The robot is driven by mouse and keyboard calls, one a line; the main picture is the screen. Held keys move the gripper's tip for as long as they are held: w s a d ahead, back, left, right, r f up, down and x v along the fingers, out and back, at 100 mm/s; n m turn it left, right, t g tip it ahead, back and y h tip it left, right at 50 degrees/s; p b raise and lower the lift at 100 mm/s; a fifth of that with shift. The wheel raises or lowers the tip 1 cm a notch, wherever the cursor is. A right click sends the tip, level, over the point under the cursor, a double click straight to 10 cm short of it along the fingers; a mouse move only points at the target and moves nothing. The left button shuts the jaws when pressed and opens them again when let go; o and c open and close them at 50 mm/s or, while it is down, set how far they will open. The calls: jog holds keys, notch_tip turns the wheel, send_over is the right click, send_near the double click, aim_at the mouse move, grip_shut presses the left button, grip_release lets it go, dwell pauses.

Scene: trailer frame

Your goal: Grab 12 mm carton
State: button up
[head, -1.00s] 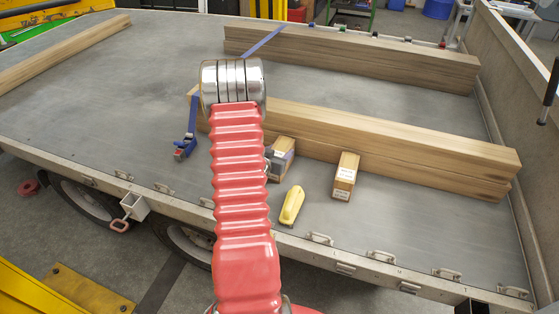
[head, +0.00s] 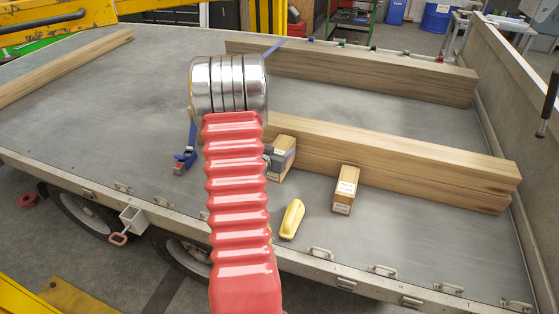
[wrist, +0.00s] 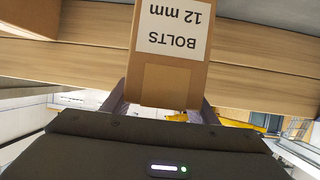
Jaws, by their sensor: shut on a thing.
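The 12 mm carton (wrist: 168,75) is a brown cardboard box. Its white label reads "BOLTS 12 mm" upside down in the wrist view. My gripper (head: 280,158) is shut on it, with dark fingers on either side of the box in the wrist view. In the head view the carton (head: 285,143) shows to the right of my red arm, in front of the timber beams. It appears raised a little off the trailer bed. My arm and gripper hide part of it.
A second carton (head: 345,190) stands on the bed to the right, by the timber beams (head: 430,165). A yellow object (head: 292,219) lies in front. A blue strap (head: 186,158) lies left of my arm. The trailer bed (head: 130,110) is clear at left.

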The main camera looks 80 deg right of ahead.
notch_tip(320, 180, up, 11)
jog(key=shift+f, duration=0.1)
dwell(0.3)
dwell(0.5)
